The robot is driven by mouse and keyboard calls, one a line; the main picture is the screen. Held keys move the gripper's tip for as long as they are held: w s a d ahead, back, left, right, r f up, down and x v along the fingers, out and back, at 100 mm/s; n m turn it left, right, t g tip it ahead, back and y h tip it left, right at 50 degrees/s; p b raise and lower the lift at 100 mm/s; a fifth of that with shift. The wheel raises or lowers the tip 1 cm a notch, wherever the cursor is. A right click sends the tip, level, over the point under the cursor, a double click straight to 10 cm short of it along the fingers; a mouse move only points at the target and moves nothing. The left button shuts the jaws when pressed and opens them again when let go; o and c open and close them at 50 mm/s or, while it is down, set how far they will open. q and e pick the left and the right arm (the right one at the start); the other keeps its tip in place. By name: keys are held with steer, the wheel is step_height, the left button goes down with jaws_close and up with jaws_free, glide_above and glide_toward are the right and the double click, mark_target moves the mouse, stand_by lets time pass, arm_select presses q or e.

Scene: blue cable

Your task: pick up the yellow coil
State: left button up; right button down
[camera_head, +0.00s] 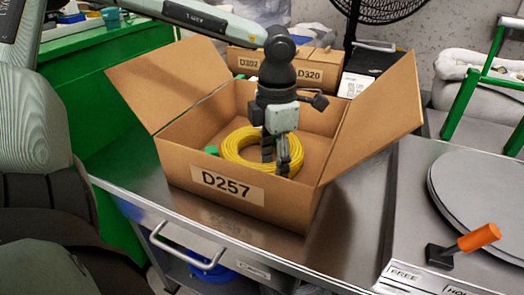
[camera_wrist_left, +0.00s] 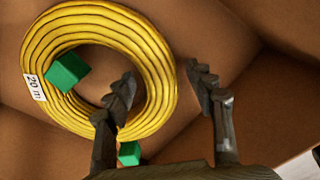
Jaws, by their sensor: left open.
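The yellow coil (camera_head: 240,148) lies inside the open cardboard box (camera_head: 226,188) labelled D257. In the left wrist view the coil (camera_wrist_left: 110,22) shows as a ring with a white "20 m" tag. My left gripper (camera_head: 276,163) points down into the box at the coil's right side, open. In the left wrist view its fingers (camera_wrist_left: 162,75) straddle the coil's right rim: one tip is over the ring's inner side, the other outside it. Nothing is gripped; whether a finger touches the coil I cannot tell. My right gripper is not in view.
Green blocks (camera_wrist_left: 66,70) sit at the coil, one over its left rim, another (camera_wrist_left: 129,153) at its lower edge. The box flaps (camera_head: 378,118) spread outward. The metal table (camera_head: 345,225) is clear right of the box. An orange-handled lever (camera_head: 478,237) stands at right.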

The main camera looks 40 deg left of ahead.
arm_select(q)
steer(key=shift+f, duration=0.3)
jaws_close()
steer(key=shift+r, duration=0.1)
